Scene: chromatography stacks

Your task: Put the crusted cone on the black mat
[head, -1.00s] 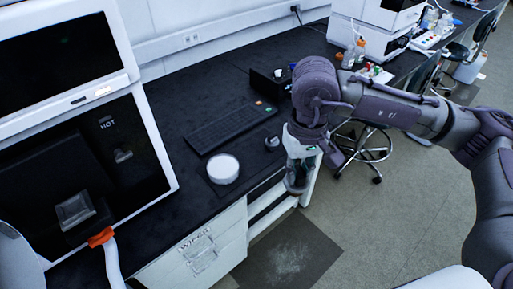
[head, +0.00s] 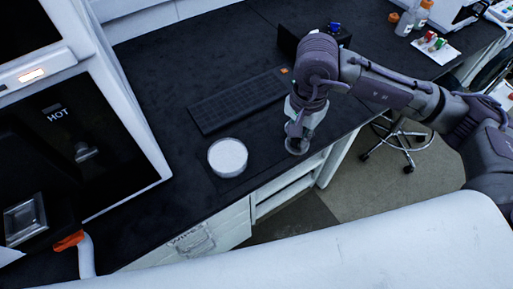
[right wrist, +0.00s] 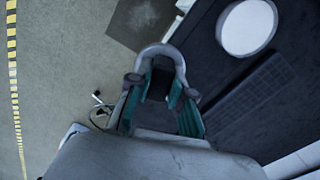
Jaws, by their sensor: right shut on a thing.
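My right gripper (head: 298,128) is shut on a greyish, see-through piece with a round lower rim (head: 298,148), which I take to be the crusted cone. It is held at the front edge of the black bench, right of the white dish. In the right wrist view, the teal-padded fingers (right wrist: 160,100) flank it and its curved grey rim (right wrist: 165,50) shows beyond them. Most of the cone is hidden by the gripper; its crust cannot be made out. A thin dark square under the dish looks like the black mat (head: 246,177). My left gripper is not in view.
A round dish of white material (head: 228,156) stands on the dark square. A black keyboard (head: 240,101) lies behind it. A machine marked HOT (head: 75,145) stands at left. A dark box is behind the gripper. Bare bench shows left of the dish.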

